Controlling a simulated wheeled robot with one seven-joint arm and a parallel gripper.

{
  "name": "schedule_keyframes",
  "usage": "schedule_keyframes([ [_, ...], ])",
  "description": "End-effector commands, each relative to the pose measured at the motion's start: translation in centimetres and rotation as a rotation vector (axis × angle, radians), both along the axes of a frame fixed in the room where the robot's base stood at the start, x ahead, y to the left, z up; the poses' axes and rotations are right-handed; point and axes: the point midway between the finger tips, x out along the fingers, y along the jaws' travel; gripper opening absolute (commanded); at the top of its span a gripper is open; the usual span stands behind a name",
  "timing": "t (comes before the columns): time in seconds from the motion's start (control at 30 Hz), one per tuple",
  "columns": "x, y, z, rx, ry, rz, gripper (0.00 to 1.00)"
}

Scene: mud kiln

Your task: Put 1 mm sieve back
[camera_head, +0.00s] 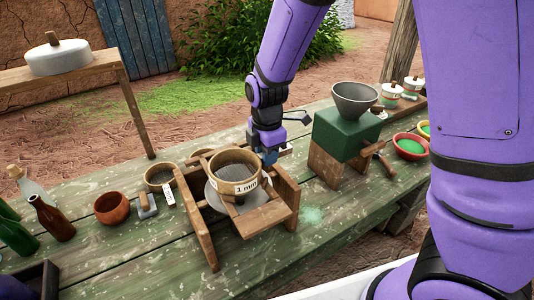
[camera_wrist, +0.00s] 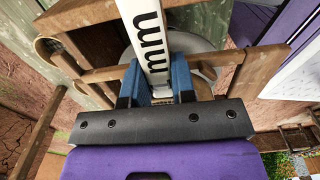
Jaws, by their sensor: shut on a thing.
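The 1 mm sieve (camera_head: 235,174) is a round tan-rimmed sieve with a white label reading "1 mm". In the head view it sits over a wooden frame stand (camera_head: 268,218), above a grey round dish or pan (camera_head: 218,202). I cannot tell whether it rests on the stand or hangs just above it. My gripper (camera_head: 269,158) is at the sieve's right side. In the wrist view my gripper (camera_wrist: 157,88) has its blue fingers shut on the white labelled tab of the sieve (camera_wrist: 150,40). The fingertips are partly hidden in the head view.
Another sieve (camera_head: 162,178) with a white tag lies left of the stand. A brown bowl (camera_head: 112,208), brush (camera_head: 147,205) and bottles (camera_head: 52,217) stand farther left. A green mill with a grey hopper (camera_head: 354,100) and coloured bowls (camera_head: 410,147) stand right.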

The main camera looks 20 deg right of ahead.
Motion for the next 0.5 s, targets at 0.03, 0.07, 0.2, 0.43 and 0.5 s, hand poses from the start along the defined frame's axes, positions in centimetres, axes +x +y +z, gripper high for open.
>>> schedule_keyframes([
  [0.03,-0.05,-0.05,-0.05,-0.002,0.002,0.000,0.00],
  [0.07,-0.05,-0.05,-0.04,-0.002,0.002,0.000,0.00],
  [0.2,-0.07,-0.07,-0.05,-0.002,0.002,0.000,0.41],
  [0.43,-0.07,-0.06,-0.02,-0.002,0.002,0.001,0.51],
  [0.5,-0.06,-0.06,0.00,-0.002,0.002,0.001,0.51],
])
